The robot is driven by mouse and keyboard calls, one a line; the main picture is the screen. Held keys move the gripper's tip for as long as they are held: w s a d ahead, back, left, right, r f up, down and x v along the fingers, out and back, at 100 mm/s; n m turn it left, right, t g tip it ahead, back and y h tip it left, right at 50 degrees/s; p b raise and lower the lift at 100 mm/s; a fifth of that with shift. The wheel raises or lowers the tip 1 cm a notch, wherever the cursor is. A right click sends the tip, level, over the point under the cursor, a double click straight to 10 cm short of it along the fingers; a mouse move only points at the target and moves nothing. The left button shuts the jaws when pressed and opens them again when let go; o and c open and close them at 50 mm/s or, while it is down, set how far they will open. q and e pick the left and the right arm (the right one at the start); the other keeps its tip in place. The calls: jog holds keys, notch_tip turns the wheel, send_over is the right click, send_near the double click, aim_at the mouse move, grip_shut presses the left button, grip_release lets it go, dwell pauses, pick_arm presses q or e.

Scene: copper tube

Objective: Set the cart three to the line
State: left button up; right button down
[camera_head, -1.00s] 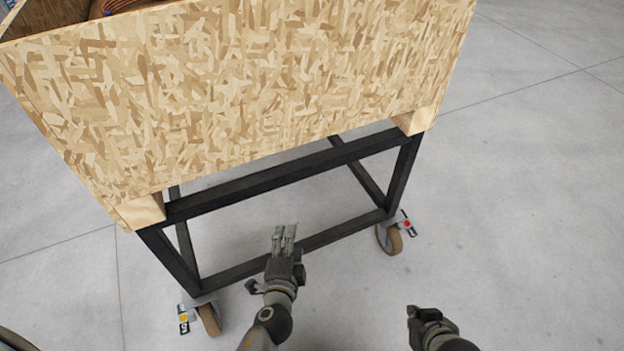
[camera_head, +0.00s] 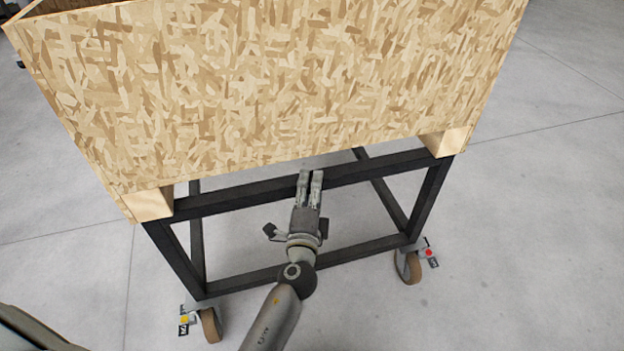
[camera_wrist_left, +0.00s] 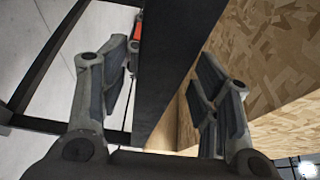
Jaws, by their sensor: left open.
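The cart is a large chipboard box (camera_head: 290,80) on a black metal frame (camera_head: 200,285) with caster wheels. My left gripper (camera_head: 310,178) reaches the upper front bar of the frame (camera_head: 245,193), just under the box. In the left wrist view my left gripper (camera_wrist_left: 160,85) is open, with a black bar (camera_wrist_left: 178,60) of the frame running between its two fingers. The box (camera_wrist_left: 270,60) fills the right of that view. Contact between fingers and bar cannot be told. My right gripper is not in view.
A caster with a yellow mark (camera_head: 210,325) stands at the front left, and one with a red mark (camera_head: 410,265) at the right. Grey concrete floor (camera_head: 540,220) with thin joint lines is clear to the right of the cart.

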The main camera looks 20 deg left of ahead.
pick_arm(q)
jog(key=shift+x, duration=1.35)
grip_shut()
